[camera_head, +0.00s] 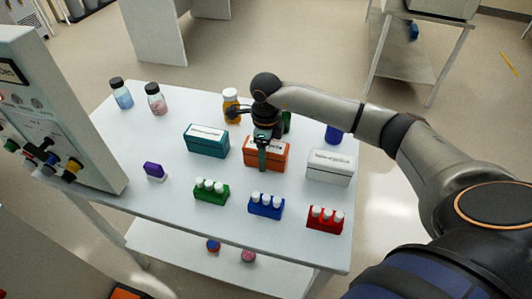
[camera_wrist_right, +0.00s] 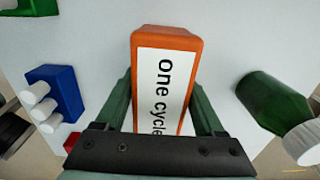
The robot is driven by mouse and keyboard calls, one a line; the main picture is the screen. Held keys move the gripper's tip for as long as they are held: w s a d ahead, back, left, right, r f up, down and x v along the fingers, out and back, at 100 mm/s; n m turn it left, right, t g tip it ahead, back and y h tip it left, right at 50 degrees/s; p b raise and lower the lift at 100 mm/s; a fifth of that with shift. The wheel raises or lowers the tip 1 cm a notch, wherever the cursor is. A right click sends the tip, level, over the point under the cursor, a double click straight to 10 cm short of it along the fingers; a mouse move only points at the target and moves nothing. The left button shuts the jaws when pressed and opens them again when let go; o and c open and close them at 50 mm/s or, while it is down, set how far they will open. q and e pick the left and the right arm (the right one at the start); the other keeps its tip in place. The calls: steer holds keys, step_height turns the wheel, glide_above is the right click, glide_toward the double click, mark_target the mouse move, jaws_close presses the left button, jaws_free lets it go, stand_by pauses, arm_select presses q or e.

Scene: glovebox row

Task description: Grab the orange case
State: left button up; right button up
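The orange case (camera_head: 280,156) is a box with a white label. It stands on the white table in the middle of a row of boxes. My right gripper (camera_head: 263,150) is over it, with one finger in front of its near face. In the right wrist view, the case (camera_wrist_right: 167,40) lies between the two green fingers of the gripper (camera_wrist_right: 163,105), one along each side. Whether both fingers press on it does not show clearly. The lower finger parts are partly hidden. My left gripper is not in view.
A teal box (camera_head: 206,142) stands left of the case and a white box (camera_head: 330,168) right. Green (camera_head: 211,194), blue (camera_head: 265,208) and red (camera_head: 325,220) vial racks stand in front. A yellow bottle (camera_head: 231,105) and a green bottle (camera_wrist_right: 275,103) stand behind.

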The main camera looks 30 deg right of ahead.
jaws_close()
stand_by(0.3)
steer(key=shift+r, duration=0.1)
